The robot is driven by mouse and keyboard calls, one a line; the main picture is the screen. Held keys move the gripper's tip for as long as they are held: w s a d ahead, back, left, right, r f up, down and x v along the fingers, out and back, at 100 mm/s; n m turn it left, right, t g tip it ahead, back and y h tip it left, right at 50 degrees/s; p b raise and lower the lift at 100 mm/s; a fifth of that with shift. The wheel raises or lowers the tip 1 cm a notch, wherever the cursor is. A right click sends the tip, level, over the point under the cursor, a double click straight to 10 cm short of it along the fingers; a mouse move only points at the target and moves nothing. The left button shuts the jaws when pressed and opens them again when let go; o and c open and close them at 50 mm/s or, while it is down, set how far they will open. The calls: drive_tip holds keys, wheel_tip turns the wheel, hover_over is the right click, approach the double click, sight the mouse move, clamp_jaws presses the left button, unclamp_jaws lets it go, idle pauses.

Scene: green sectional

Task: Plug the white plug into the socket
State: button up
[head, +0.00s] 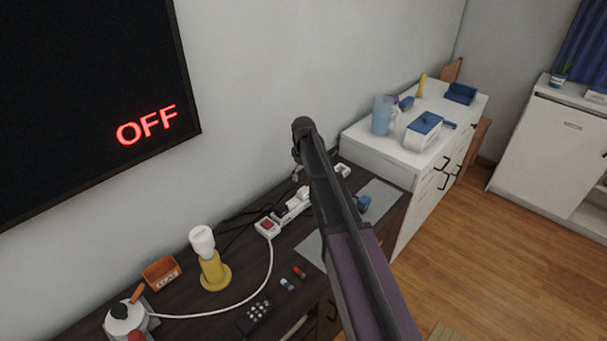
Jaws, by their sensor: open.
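A white power strip (282,214) with a red switch (267,225) lies on the dark cabinet and runs back behind my arm. White plug-like shapes (304,193) stand on it left of the arm. Another small white piece (342,170) shows just right of the arm. I cannot tell which is the white plug or which socket is free. My arm crosses the middle of the view and hides part of the strip. Grey parts of my gripper (298,171) show beside the arm above the far end of the strip, open; its fingertips are mostly hidden.
A wall screen (80,90) reads OFF. A yellow-based lamp (214,272), an orange box (161,271), a kettle-like pot (125,318) and a black remote (254,316) stand on the dark cabinet. A blue object (363,204) is right of my arm. A white drawer unit (385,160) stands beyond.

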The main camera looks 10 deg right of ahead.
drive_tip(key=shift+r+p, duration=0.5)
drive_tip(key=shift+r, duration=0.3)
idle(0.4)
drive_tip(key=s+m, duration=0.7)
drive_tip(key=s, duration=2.2)
drive_tip(key=shift+r, duration=0.25)
